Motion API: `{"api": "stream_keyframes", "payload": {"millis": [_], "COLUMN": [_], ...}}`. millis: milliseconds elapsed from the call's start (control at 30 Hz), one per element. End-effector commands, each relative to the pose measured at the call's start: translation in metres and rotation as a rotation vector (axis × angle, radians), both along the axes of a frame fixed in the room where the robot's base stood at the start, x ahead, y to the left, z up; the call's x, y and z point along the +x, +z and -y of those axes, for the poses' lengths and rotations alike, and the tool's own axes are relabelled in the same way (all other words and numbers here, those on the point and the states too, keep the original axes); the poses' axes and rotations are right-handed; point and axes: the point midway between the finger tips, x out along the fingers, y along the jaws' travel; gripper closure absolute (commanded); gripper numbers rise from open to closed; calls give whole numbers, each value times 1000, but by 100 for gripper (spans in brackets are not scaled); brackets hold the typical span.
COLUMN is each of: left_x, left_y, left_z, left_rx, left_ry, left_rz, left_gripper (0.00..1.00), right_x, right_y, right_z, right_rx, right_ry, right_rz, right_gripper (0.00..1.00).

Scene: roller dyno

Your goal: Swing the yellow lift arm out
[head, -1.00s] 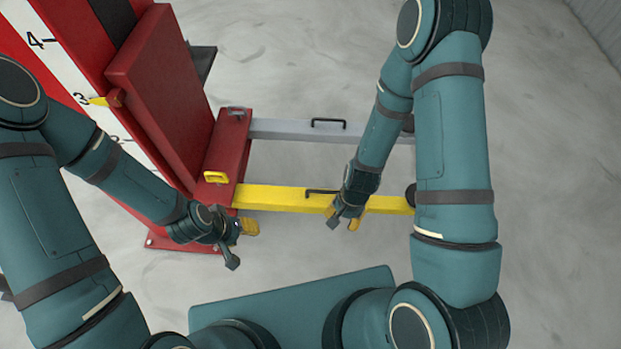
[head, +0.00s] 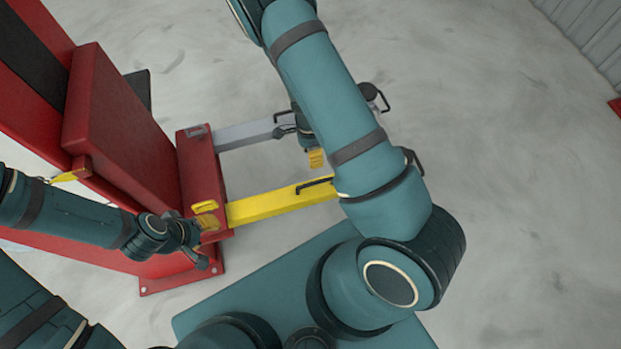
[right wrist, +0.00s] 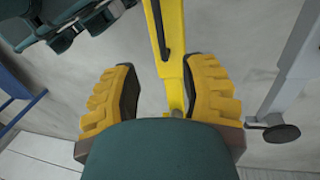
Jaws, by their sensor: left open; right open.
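The yellow lift arm (head: 265,207) reaches right from the red carriage (head: 197,165) in the head view; my right arm covers its far end. A black handle (head: 314,186) sits on it. My right gripper (head: 313,152) is open and empty; in the head view it appears between the yellow and grey arms. In the right wrist view the yellow arm (right wrist: 172,60) shows between the spread fingers of the right gripper (right wrist: 162,92); contact cannot be told.
A grey lift arm (head: 245,134) runs behind the yellow one, partly hidden by my right arm. A round pad (right wrist: 282,133) shows near it in the right wrist view. The red post (head: 30,65) stands at left. Open concrete floor (head: 480,150) lies to the right.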

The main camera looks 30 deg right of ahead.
Motion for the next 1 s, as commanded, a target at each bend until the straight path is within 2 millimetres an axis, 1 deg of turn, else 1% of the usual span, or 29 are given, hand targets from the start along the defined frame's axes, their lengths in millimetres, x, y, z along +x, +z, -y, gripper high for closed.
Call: {"api": "stream_keyframes", "payload": {"millis": [33, 400, 600, 700, 800, 1000], "left_x": [-1, -6, -4, -4, -3, -3], "left_y": [-4, -23, -30, -32, -33, -33], "left_z": [0, 1, 1, 1, 1, 1], "left_rx": [0, -3, -2, -2, -1, -1], "left_ry": [-2, -11, -10, -10, -9, -9], "left_rz": [-2, -14, -9, -8, -7, -6], "left_gripper": [53, 53, 53, 53, 53, 53], "right_x": [-2, -16, -21, -23, -24, -24], "right_y": [-9, -80, -110, -119, -124, -126], "right_z": [0, -4, -5, -6, -6, -6], "right_rx": [2, 1, 1, 1, 1, 1], "right_ry": [0, 2, 3, 4, 4, 5], "right_rz": [-3, -3, -1, -1, -1, 1], "right_gripper": [57, 57, 57, 57, 57, 57]}}
